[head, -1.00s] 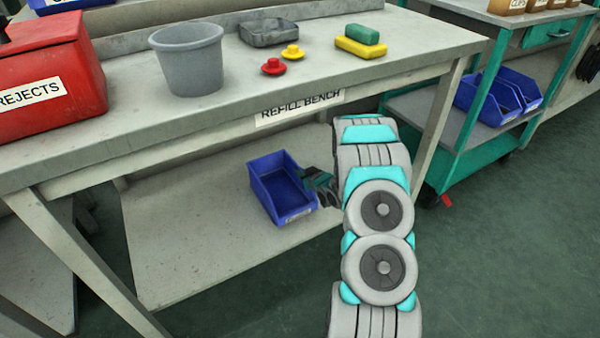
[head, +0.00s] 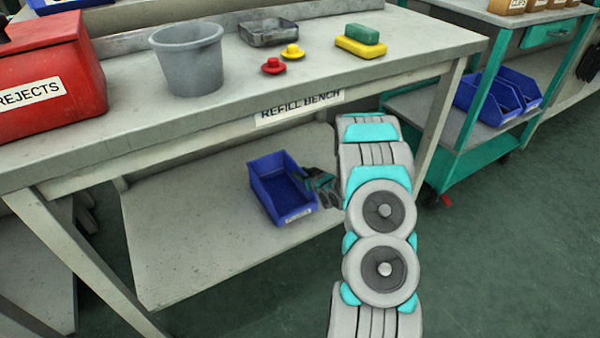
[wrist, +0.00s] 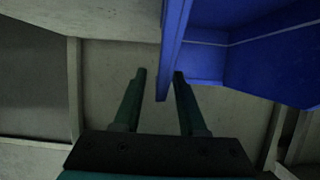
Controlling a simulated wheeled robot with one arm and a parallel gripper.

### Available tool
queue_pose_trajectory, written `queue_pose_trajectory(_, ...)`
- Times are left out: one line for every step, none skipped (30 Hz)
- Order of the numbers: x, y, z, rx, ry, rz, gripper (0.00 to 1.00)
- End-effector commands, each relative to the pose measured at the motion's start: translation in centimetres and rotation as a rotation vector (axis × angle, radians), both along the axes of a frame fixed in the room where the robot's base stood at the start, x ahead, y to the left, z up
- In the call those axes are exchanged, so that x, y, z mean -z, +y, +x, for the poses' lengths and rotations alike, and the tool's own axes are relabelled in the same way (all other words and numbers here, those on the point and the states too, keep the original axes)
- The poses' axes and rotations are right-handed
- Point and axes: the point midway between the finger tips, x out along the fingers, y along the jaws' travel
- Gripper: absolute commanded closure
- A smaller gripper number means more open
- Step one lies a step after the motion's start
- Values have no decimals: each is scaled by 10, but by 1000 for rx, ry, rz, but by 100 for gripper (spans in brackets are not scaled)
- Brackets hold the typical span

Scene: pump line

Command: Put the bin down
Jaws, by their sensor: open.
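A blue bin (head: 281,187) rests on the lower shelf (head: 190,240) of the refill bench. It is open at the top and has a white label on its front. My gripper (head: 318,182) is at the bin's right side, partly hidden by my arm. In the wrist view, my gripper (wrist: 159,75) has its two fingers apart, with the edge of the bin's wall (wrist: 172,50) between them or just ahead of them. I cannot tell whether either finger touches the wall.
The refill bench top (head: 240,95) above holds a red rejects box (head: 50,75), a grey bucket (head: 188,65), red and yellow knobs, a grey tray and sponges. A teal cart (head: 440,120) with blue bins (head: 490,98) stands to the right. The shelf left of the bin is clear.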

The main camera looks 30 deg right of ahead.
Motion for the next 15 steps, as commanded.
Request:
queue_pose_trajectory(-3, -1, -8, 2, 1, 0, 59)
queue_pose_trajectory(-6, -1, -12, 1, -1, 0, 59)
queue_pose_trajectory(-10, -1, -18, 1, -3, -1, 59)
queue_pose_trajectory(-12, -2, -23, 1, -4, -2, 59)
queue_pose_trajectory(-15, -3, -30, 2, -2, -2, 59)
queue_pose_trajectory(-17, -3, -38, 3, 1, 0, 59)
queue_pose_trajectory(-19, -3, -44, 3, 1, 0, 59)
queue_pose_trajectory(-21, -3, -50, 4, 1, -2, 59)
queue_pose_trajectory(-25, -4, -57, 3, -1, -1, 59)
queue_pose_trajectory(-27, -3, -62, 2, -2, -2, 59)
queue_pose_trajectory(-30, -3, -67, 3, -2, -1, 59)
queue_pose_trajectory(-32, -4, -74, 4, -2, -1, 59)
queue_pose_trajectory(-34, -4, -78, 4, -2, -1, 59)
queue_pose_trajectory(-36, -4, -82, 3, -2, -2, 59)
queue_pose_trajectory(-37, -4, -86, 2, -1, -2, 59)
